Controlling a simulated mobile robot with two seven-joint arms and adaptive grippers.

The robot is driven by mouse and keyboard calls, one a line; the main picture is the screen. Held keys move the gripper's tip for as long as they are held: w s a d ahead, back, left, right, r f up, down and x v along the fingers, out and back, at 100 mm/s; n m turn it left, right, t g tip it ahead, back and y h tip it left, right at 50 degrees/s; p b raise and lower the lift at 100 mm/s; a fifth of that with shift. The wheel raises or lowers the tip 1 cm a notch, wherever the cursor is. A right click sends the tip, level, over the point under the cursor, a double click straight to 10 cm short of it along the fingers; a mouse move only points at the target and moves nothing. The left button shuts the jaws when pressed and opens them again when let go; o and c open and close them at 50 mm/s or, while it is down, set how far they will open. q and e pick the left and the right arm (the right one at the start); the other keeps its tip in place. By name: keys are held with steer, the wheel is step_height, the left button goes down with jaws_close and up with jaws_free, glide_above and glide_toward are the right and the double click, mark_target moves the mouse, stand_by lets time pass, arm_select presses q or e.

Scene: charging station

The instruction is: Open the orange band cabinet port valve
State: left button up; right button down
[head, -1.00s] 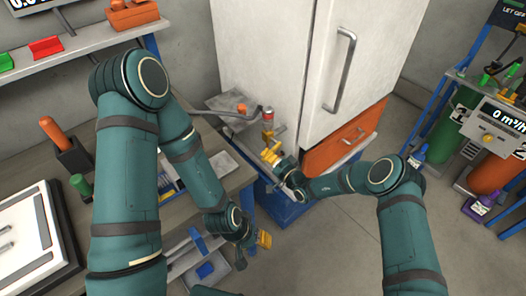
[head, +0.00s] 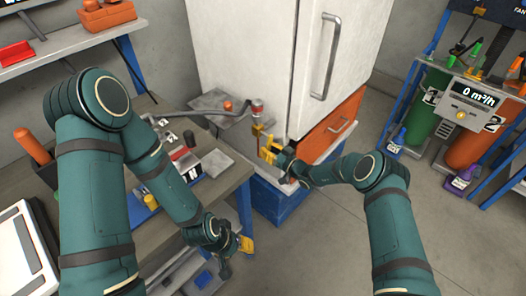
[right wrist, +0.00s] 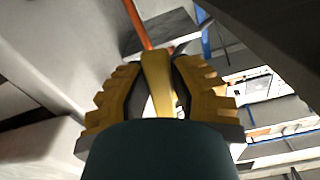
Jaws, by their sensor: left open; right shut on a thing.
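The port valve (head: 257,108) is on the left side of the white cabinet (head: 250,55). It has a grey and reddish fitting with a yellow lever (head: 257,129) hanging below it. My right gripper (head: 268,148) is at the lower end of this lever. In the right wrist view its yellow padded fingers (right wrist: 160,100) are shut on the yellow lever (right wrist: 156,72), which runs up between them. The lever's lower end is hidden. My left gripper (head: 244,246) is open, low beside the workbench and away from the valve.
A grey hose (head: 190,113) runs left from the valve above the workbench (head: 185,228). An orange drawer (head: 331,130) sits below the cabinet door, over a blue base (head: 280,203). Gas cylinders (head: 466,148) stand at the right. The floor between is clear.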

steer(key=shift+w+d+n, duration=0.3)
steer(key=shift+w+n, duration=0.15)
steer(key=shift+n, duration=0.65)
steer(key=shift+w, duration=0.1)
steer(key=c, duration=0.8)
jaws_free()
steer(key=shift+d, duration=0.15)
steer(key=v, duration=1.2)
